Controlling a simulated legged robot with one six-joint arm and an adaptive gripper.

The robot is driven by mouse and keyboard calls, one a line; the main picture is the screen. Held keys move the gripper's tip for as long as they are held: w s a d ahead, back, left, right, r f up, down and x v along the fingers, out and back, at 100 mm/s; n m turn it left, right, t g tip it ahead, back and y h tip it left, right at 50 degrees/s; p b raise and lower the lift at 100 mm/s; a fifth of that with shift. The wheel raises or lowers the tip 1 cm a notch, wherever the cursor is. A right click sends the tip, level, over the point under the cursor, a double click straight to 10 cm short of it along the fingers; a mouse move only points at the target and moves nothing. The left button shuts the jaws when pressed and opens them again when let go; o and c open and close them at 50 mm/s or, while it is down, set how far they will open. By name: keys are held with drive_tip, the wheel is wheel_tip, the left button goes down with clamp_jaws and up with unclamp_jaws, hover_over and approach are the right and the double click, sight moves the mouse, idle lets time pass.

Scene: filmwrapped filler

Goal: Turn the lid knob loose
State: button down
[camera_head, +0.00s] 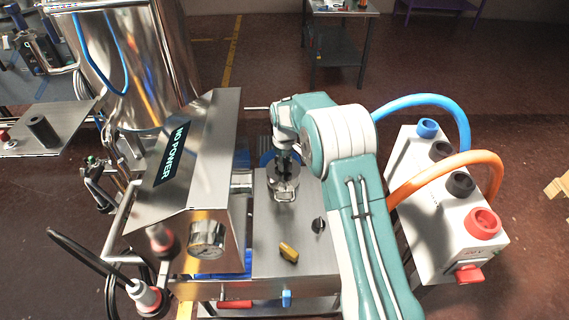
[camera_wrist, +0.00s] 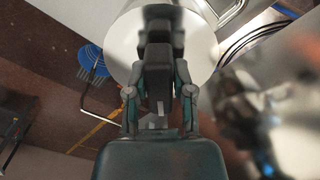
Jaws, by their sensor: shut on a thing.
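My gripper (camera_head: 284,163) points straight down over a round metal lid (camera_head: 291,183) on the steel worktop. Its fingers are closed together at the lid's centre, where the knob sits. The knob itself is hidden between and behind the fingers in both views. In the wrist view the lid is a pale disc (camera_wrist: 125,40) beyond my gripper (camera_wrist: 163,30). A small metal latch (camera_head: 284,198) shows at the lid's near edge.
A steel cabinet with a "NO POWER" display (camera_head: 172,153) and a gauge (camera_head: 207,239) stands left. A yellow knob (camera_head: 289,252) and a black knob (camera_head: 318,225) sit on the worktop. A white box (camera_head: 440,215) with blue and orange hoses stands right.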

idle(0.4)
drive_tip(key=shift+c, duration=2.4)
unclamp_jaws()
drive_tip(key=shift+a, duration=0.1)
wheel_tip(320, 180, up, 12)
drive_tip(key=shift+f, duration=0.1)
